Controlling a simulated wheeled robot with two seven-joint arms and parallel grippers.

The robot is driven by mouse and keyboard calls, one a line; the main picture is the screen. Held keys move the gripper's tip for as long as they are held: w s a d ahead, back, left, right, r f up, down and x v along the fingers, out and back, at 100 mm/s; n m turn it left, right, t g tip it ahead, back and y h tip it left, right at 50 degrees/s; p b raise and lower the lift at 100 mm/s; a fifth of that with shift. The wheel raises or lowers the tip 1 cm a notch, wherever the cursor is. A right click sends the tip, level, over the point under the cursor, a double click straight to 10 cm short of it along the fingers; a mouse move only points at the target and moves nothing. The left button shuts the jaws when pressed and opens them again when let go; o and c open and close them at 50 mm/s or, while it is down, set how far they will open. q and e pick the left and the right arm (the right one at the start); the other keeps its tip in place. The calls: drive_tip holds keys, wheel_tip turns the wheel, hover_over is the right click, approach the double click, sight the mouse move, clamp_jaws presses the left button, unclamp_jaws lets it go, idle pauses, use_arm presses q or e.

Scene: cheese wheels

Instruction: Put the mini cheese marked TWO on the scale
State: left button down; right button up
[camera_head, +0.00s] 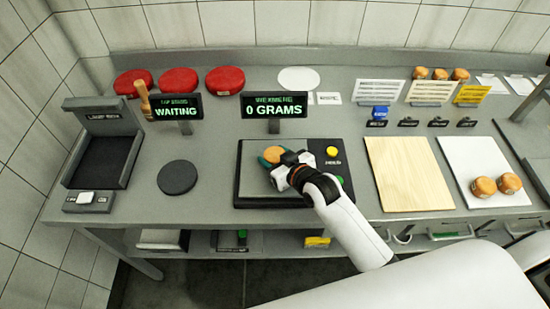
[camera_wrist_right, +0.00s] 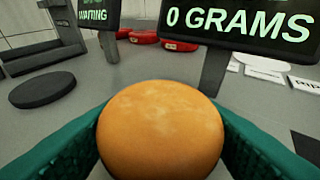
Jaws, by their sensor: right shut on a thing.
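A small round orange cheese (camera_head: 273,154) is held in my right gripper (camera_head: 270,160) over the dark scale (camera_head: 255,187). In the right wrist view the cheese (camera_wrist_right: 160,130) sits between the two green fingers, which touch it on both sides. No marking shows on its visible face, so I cannot tell its number. The scale's display (camera_head: 274,106) reads 0 GRAMS. I cannot tell exactly how far the cheese is above the plate. My left gripper is not in view.
Two mini cheeses (camera_head: 497,185) lie on a white board (camera_head: 478,160) at the right, beside a wooden board (camera_head: 410,175). Several more stand at the back right. Red wheels (camera_head: 178,81) lie at the back left. A dark round disc (camera_head: 177,177) lies left of the scale.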

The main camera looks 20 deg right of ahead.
drive_tip(key=shift+f, duration=0.55)
drive_tip(key=shift+f, duration=0.1)
drive_tip(key=o, duration=1)
drive_tip(key=b+v, duration=0.1)
drive_tip(key=v, duration=1.1)
